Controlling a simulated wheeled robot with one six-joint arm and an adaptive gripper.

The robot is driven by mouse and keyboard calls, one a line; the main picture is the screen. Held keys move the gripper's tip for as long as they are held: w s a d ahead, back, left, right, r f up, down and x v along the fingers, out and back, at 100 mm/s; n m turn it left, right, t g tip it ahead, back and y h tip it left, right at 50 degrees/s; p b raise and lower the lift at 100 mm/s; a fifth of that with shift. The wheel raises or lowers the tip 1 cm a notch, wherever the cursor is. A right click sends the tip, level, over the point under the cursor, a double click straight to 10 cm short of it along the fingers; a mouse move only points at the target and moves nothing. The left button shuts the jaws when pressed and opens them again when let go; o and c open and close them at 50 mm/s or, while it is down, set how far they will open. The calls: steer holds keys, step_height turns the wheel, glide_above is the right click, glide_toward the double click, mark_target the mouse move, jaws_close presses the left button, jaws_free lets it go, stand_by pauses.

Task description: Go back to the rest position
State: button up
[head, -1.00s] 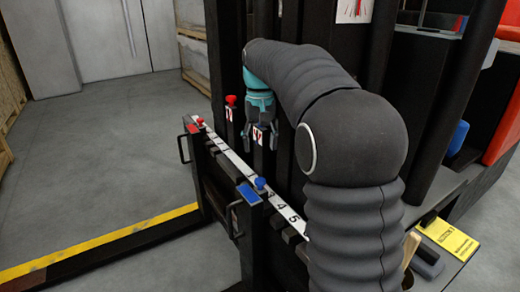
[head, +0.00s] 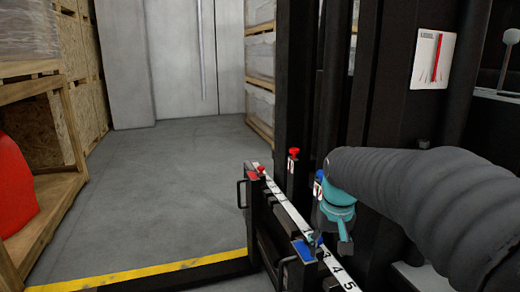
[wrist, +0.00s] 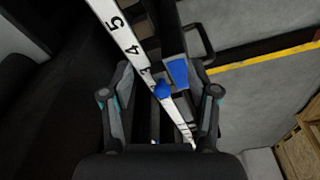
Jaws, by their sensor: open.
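My gripper (head: 338,238) hangs at the end of my grey-sleeved arm, above the numbered lever rack (head: 290,222) at the lower right of the head view. In the wrist view my gripper (wrist: 160,98) has its two fingers spread wide apart. A blue knob (wrist: 161,90) shows between the fingers, beside the white number strip (wrist: 120,30). Nothing is seen held. In the head view my gripper partly hides the blue-knob end of the rack.
A wooden shelf with a red object (head: 15,185) is at left. Open grey floor (head: 165,180) lies between, with a yellow line (head: 150,271).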

steer(key=s+r+t+p, duration=0.1)
steer(key=s+t+p, duration=0.1)
steer(key=s, duration=1.8)
steer(key=shift+r+t, duration=0.35)
steer(key=shift+t, duration=0.55)
